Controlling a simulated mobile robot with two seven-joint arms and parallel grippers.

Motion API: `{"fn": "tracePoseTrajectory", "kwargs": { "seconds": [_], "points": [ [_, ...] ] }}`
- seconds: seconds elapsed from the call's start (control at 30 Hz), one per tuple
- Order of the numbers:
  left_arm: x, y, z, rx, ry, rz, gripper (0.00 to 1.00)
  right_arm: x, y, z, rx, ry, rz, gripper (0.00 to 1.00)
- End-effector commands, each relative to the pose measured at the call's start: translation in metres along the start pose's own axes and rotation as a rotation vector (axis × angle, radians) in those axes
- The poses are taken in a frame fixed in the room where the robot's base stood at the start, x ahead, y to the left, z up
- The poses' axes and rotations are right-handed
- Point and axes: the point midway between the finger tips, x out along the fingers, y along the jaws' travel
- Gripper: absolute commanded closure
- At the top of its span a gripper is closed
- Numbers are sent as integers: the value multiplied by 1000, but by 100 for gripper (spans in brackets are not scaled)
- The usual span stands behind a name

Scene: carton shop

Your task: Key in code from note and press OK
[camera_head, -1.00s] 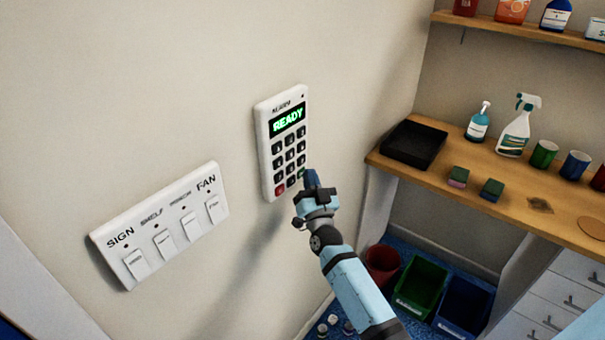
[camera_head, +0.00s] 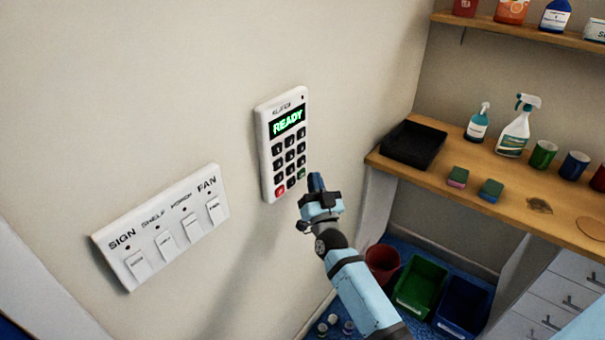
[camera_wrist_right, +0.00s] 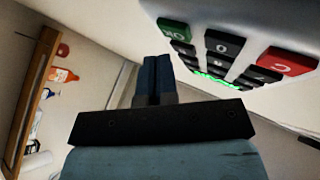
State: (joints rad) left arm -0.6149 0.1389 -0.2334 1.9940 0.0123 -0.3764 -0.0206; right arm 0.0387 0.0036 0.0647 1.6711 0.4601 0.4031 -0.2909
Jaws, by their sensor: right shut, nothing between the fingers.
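The white keypad (camera_head: 263,150) is on the wall in the middle of the head view. Its display (camera_head: 288,121) reads READY in green. Below are rows of dark keys with a red key (camera_head: 280,192) at bottom left and a green key (camera_head: 301,174) at bottom right. In the right wrist view the green OK key (camera_wrist_right: 174,29) and the red key (camera_wrist_right: 287,61) show close up. My right gripper (camera_head: 315,181) is shut and empty, just right of and below the keypad's lower right corner, apart from the keys. It also shows in the wrist view (camera_wrist_right: 157,78). No note and no left gripper show.
A switch panel (camera_head: 157,252) labelled SIGN, SHELF, a blurred word and FAN is on the wall at left. A wooden counter (camera_head: 440,170) at right bears a black tray (camera_head: 413,144), bottles, sponges and cups. Coloured bins (camera_head: 420,287) stand below.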

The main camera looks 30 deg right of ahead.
Motion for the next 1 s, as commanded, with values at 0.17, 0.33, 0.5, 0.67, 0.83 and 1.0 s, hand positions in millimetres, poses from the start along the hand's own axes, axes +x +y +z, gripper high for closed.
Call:
{"fn": "tracePoseTrajectory", "kwargs": {
  "seconds": [0.17, 0.33, 0.5, 0.67, 0.83, 1.0],
  "points": [
    [-1, 0, -1, 0, 0, 0, 57, -1, 1, -1, 0, 0, 0, 100],
    [-4, 0, -6, 0, 0, 0, 57, -11, 8, -10, 0, 0, 0, 100],
    [-7, 0, -10, 0, -1, 0, 57, -23, 17, -19, -1, 0, 0, 100],
    [-9, 0, -13, 0, -1, 0, 57, -32, 24, -24, -1, -1, 0, 100],
    [-9, 1, -13, 0, -1, 0, 57, -35, 26, -26, -1, 0, 0, 100],
    [-9, 1, -12, 0, -2, 0, 57, -35, 26, -25, 0, 0, 0, 100]
  ]
}}
